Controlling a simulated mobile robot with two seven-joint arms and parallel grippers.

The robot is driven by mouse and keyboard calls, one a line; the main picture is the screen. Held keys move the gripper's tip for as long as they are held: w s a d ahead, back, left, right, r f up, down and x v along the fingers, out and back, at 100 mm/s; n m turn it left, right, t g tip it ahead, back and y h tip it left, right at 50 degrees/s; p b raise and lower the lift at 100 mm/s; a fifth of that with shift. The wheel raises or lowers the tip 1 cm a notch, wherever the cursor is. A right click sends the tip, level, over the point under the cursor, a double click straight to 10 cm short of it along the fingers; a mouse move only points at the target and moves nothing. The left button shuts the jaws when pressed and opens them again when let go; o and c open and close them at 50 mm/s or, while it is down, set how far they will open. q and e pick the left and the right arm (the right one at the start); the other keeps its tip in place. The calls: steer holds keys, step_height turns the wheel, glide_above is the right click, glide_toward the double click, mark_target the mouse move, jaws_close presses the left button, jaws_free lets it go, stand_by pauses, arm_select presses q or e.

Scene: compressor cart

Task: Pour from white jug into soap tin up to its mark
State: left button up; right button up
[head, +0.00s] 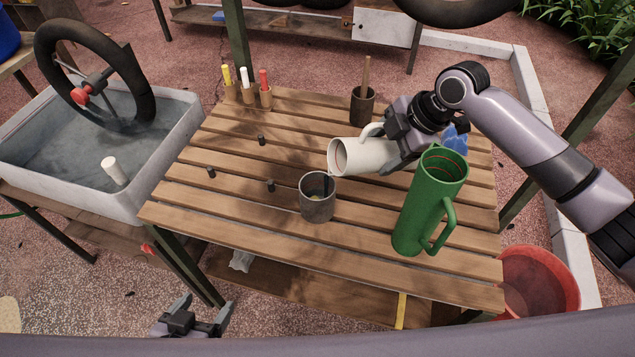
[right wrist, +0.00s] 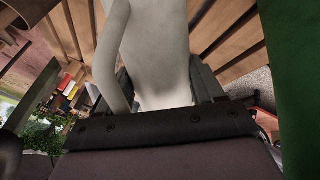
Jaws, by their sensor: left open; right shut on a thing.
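The white jug (head: 362,155) is tilted far over to the left in the head view, its mouth facing the grey soap tin. My right gripper (head: 396,143) is shut on the jug; the jug's pale body (right wrist: 160,50) fills the middle of the right wrist view. The soap tin (head: 317,199) stands upright on the slatted table, just below and left of the jug's mouth. A little yellowish content shows inside the tin; its mark and exact level cannot be made out. No stream is clearly visible. My left gripper (head: 192,322) is open and empty, low in front of the table.
A tall green jug (head: 430,205) stands close right of the tin and white jug. A brown pot with a stick (head: 362,105) stands behind. Small dark pegs (head: 262,140) dot the slatted table (head: 225,215). A water basin (head: 190,115) is at left, a red bucket (head: 545,285) at right.

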steer(key=shift+s+a+r+h+p, duration=0.1)
steer(key=shift+a+r+h+p, duration=0.25)
steer(key=shift+p, duration=0.15)
stand_by(1.5)
